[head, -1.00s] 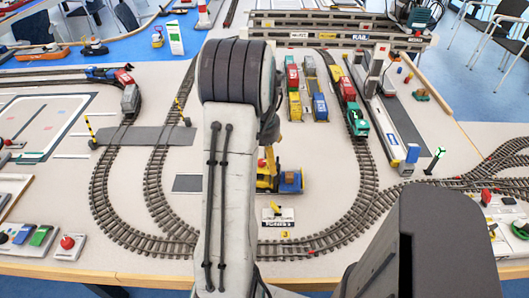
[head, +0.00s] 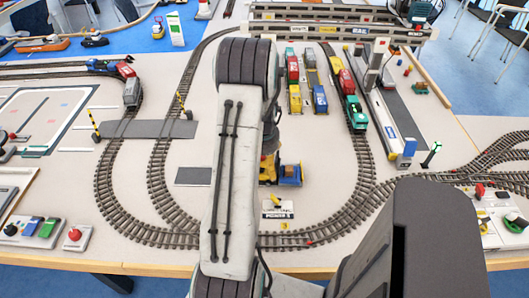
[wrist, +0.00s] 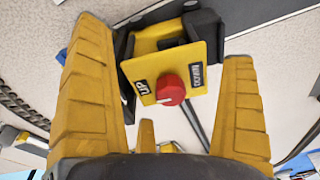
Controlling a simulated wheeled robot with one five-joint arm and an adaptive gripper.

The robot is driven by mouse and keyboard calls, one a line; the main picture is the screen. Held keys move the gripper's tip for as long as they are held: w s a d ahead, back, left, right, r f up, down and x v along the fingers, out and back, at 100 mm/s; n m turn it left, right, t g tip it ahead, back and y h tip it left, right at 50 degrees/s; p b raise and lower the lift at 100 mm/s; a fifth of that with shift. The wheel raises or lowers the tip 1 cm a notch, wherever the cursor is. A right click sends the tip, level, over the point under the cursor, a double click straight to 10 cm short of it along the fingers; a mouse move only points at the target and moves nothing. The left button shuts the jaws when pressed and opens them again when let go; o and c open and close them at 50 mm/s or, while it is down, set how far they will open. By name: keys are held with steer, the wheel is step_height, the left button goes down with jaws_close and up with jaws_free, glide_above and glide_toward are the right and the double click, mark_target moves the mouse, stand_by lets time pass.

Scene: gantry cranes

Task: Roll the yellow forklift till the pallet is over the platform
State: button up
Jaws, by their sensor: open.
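The yellow forklift (head: 268,172) stands on the pale layout table, partly hidden behind my arm in the head view. A blue part or load shows at its right side; I cannot make out the pallet. A dark grey rectangle (head: 194,176), which looks like the platform, lies left of it, partly behind my arm. In the wrist view a yellow plate with a red knob and UP and DOWN labels (wrist: 150,72), apparently on the forklift, lies between my fingers. My gripper (wrist: 166,45) is open, with a finger on each side. Contact cannot be told.
Curved track (head: 345,215) loops around the forklift area. Parked trains (head: 320,98) stand behind it. A small sign (head: 277,209) stands in front of it. A control box with a red button (head: 74,236) sits at the front left edge.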

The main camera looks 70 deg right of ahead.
steer(key=shift+f, duration=0.4)
steer(key=c, duration=1.4)
steer(key=o, duration=1.4)
steer(key=shift+r, duration=0.15)
steer(key=r, duration=0.4)
steer(key=a+r, duration=0.1)
steer(key=r, duration=0.6)
steer(key=shift+s+a+r, duration=0.15)
steer(key=shift+a+r, duration=0.15)
steer(key=shift+a, duration=0.05)
